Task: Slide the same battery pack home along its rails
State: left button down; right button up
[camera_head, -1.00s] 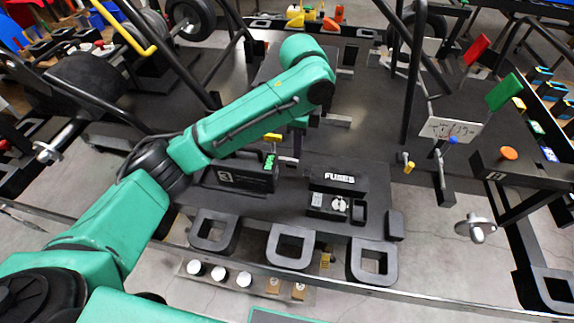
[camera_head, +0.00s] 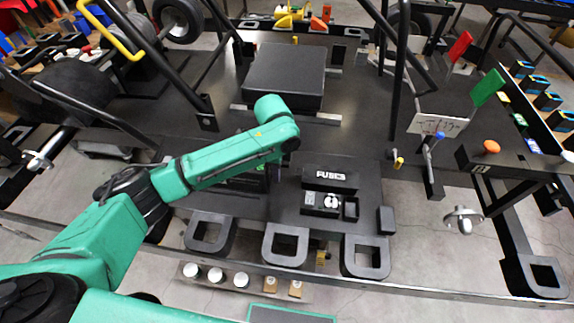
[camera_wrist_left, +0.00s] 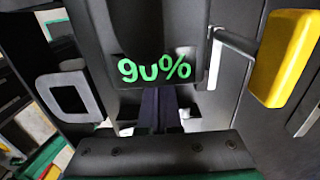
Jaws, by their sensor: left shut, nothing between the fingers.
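The battery pack (camera_wrist_left: 150,28) is a dark block with a green "90%" on its face, filling the upper middle of the left wrist view. In the head view my green left arm hides most of it. My left gripper (camera_wrist_left: 162,100) is shut and empty, its dark fingers pointing at the pack's face just under the green digits. I cannot tell whether the fingertips touch it. In the head view the left gripper is hidden behind its own wrist. The rails beside the pack do not show clearly. My right gripper is not in view.
A yellow handle (camera_wrist_left: 285,55) stands right of the pack in the wrist view. A fuse box (camera_head: 330,178) sits right of my wrist. A large flat dark box (camera_head: 284,77) lies behind it. Black frame tubes (camera_head: 402,80) rise to the right.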

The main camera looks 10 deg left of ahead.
aim_at(253, 170)
pick_arm(q)
jog(key=shift+s+a, duration=0.1)
jog(key=shift+a, duration=0.25)
jog(key=a+p, duration=0.4)
jog(key=a, duration=0.1)
jog(key=shift+a+r, duration=0.15)
jog(key=shift+a, duration=0.25)
jog(key=shift+d, duration=0.15)
